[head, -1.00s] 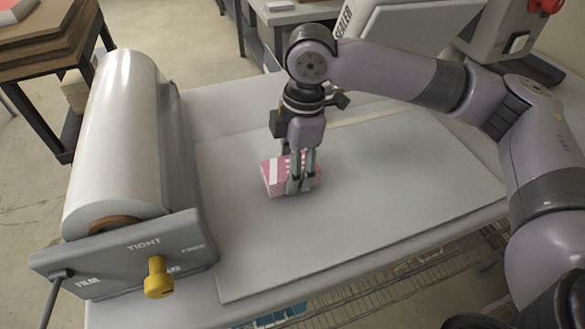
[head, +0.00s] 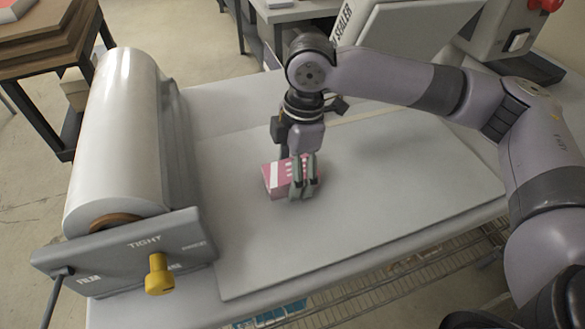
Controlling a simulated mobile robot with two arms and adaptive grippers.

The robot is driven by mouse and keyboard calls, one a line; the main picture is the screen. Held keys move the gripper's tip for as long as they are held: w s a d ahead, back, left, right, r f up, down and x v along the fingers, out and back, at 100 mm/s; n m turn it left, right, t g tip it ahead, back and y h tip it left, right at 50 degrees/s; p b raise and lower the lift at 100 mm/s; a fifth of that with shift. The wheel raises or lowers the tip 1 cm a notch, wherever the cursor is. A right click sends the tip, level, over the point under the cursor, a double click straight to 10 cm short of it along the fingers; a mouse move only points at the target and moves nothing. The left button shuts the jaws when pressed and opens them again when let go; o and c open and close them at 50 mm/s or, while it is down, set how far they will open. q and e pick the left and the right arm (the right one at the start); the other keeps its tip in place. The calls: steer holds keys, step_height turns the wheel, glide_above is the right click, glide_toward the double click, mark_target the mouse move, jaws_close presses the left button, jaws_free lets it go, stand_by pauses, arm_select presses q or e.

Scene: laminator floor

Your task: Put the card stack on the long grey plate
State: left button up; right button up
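The card stack (head: 274,181), pink with white markings, is at the middle left of the long grey plate (head: 350,230). My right gripper (head: 302,194) points down at the stack, its fingers overlapping the near face and right part of it. The fingers hide part of the stack. I cannot tell whether they press on it, or whether the stack rests fully on the plate or is just above it. My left gripper is not in view.
A film roll (head: 115,140) in a grey holder with a yellow knob (head: 159,274) stands left of the plate. A sealer machine (head: 400,25) is at the back right. A wire shelf (head: 400,280) shows below the table's front edge. Much of the plate is bare.

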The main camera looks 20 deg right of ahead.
steer(key=shift+r, duration=0.1)
step_height(320, 180, up, 12)
steer(key=d+b, duration=0.1)
steer(key=b, duration=0.1)
steer(key=shift+d, duration=0.2)
stand_by(0.4)
